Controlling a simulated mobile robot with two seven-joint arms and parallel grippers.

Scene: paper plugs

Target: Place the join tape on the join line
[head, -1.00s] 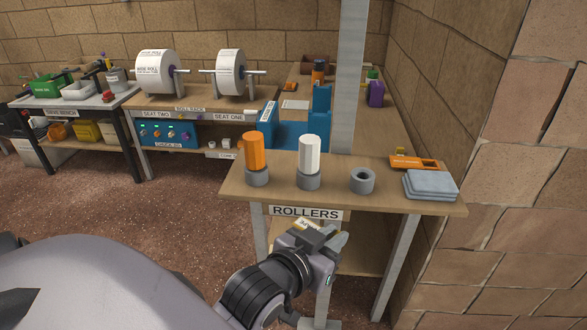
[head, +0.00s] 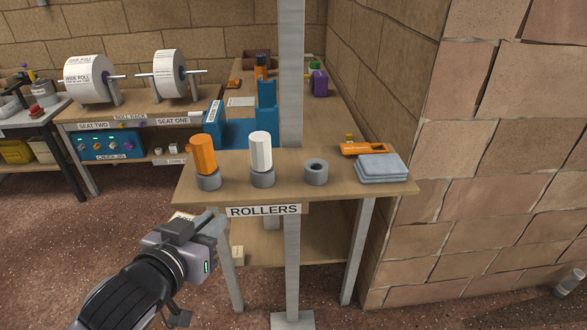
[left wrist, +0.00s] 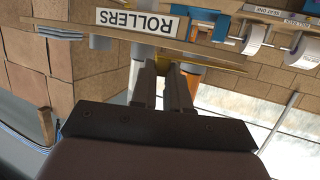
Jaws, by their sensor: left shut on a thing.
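My left gripper (head: 210,224) is in front of the left front corner of the rollers table, low beside its edge. It is shut; a small pale printed piece (head: 182,216) shows at its far side, mostly hidden, and may be the join tape. In the left wrist view the two fingers (left wrist: 164,78) point toward the table, and what lies between them is not clear. Two white rolls, one at seat one (head: 168,72) and one at seat two (head: 84,80), stand on the roll rack at the back left. I cannot make out a join line. My right gripper is not in view.
The rollers table (head: 290,180) carries an orange roller (head: 203,153), a white roller (head: 261,152), an empty grey holder (head: 316,172), folded cloths (head: 382,168) and an orange tool (head: 364,149). A brick wall (head: 505,170) closes the right. Open floor lies left.

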